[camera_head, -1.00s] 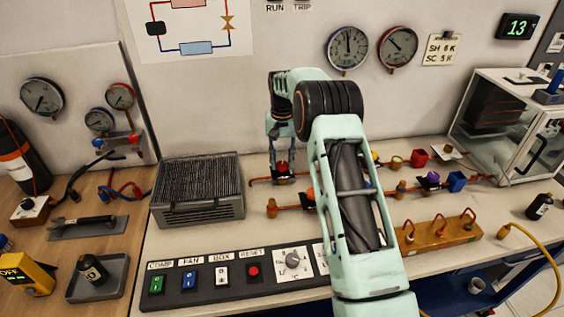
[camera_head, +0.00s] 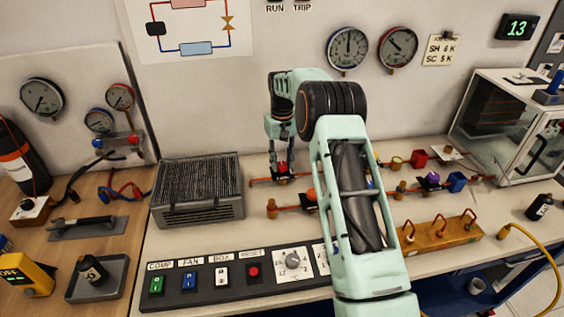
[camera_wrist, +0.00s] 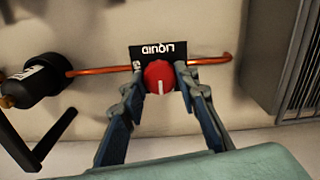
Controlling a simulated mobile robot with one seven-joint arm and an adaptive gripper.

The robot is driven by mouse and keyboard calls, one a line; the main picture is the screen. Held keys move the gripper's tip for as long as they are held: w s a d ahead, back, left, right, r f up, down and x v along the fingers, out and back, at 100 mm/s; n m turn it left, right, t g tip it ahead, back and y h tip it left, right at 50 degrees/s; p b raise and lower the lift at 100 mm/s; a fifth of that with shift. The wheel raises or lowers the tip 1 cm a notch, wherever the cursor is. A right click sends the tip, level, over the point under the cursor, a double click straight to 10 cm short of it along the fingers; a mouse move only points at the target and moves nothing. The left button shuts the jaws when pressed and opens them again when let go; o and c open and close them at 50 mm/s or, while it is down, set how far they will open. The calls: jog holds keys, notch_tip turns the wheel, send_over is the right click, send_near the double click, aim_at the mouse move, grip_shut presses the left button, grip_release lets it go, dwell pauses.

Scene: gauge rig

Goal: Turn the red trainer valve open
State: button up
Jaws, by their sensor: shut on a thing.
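The red valve knob (camera_wrist: 159,76) sits on a copper pipe in the wrist view, in front of a black plate marked LIQUID (camera_wrist: 157,51). A pale line on the knob points toward the bottom of the picture, roughly across the pipe. My gripper (camera_wrist: 160,80) is shut on the knob, with one finger on each side. In the head view the red knob (camera_head: 281,167) shows small below my gripper (camera_head: 281,160), near the left end of the copper pipe (camera_head: 262,182). My forearm hides part of the pipework to the right.
A grey finned unit (camera_head: 197,190) stands left of the valve. A switch panel (camera_head: 222,280) runs along the bench front. Other coloured valve knobs stand to the right, including a purple one (camera_head: 433,177). A dark cylinder (camera_wrist: 38,78) sits on the pipe in the wrist view.

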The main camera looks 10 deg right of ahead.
aim_at(282, 164)
jog(key=o, duration=1.1)
jog(key=shift+o, duration=0.2)
notch_tip(282, 164, up, 12)
jog(key=shift+r, duration=0.1)
